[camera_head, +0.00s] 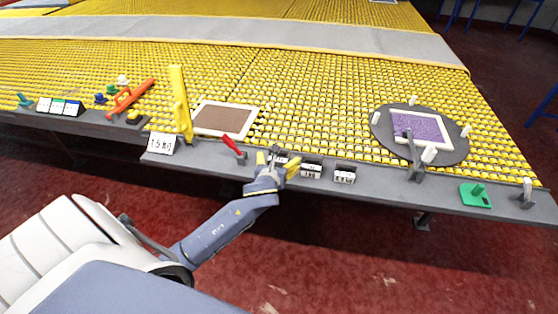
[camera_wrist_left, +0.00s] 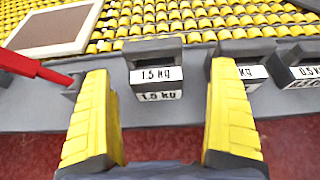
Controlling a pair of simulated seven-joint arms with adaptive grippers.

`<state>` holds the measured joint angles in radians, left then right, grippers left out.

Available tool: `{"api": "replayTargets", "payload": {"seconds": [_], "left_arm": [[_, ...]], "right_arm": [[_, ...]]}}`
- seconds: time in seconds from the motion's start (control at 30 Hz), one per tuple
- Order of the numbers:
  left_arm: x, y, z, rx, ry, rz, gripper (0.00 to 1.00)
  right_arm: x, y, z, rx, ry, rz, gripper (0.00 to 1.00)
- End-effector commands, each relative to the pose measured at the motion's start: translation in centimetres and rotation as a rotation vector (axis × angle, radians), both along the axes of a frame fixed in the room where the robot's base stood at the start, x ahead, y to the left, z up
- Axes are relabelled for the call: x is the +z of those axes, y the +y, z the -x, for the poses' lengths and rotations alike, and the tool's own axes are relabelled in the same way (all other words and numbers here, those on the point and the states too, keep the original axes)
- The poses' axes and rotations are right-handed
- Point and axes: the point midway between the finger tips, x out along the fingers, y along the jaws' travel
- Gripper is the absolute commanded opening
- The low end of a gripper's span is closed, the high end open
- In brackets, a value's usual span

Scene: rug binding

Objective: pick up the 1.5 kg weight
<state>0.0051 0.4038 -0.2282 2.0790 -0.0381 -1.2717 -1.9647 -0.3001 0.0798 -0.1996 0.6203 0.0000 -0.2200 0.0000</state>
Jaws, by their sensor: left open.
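The 1.5 kg weight (camera_wrist_left: 157,62) is a dark grey block with a handle opening and white "1.5 KG" labels. It stands on the grey front ledge (camera_wrist_left: 35,112). In the left wrist view it lies between and just beyond the two yellow fingers of my left gripper (camera_wrist_left: 161,85). The fingers are spread and hold nothing. In the head view my left gripper (camera_head: 277,164) is at the ledge and largely hides this weight. My right gripper is not in view.
Two more weights (camera_head: 311,170) (camera_head: 344,174) stand just right of it. A red-handled lever (camera_head: 233,145) is close on the left. A framed brown panel (camera_head: 224,119) lies behind on the yellow studded surface.

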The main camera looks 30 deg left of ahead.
Motion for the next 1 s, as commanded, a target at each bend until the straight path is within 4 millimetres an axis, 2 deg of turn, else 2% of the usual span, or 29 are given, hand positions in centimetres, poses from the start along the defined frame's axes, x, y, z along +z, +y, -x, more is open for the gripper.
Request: {"api": "replayTargets", "payload": {"seconds": [0.43,0.8,1.0], "left_arm": [[-1.8,2.1,-3.7,0.002,0.001,0.0,0.93],[-2.1,2.3,-4.2,0.001,0.0,0.0,0.93],[-2.1,2.3,-4.2,0.001,0.0,-0.001,0.7]], "right_arm": [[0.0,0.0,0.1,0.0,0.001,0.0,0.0],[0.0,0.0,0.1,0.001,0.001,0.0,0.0],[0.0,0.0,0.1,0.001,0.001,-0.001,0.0]]}}
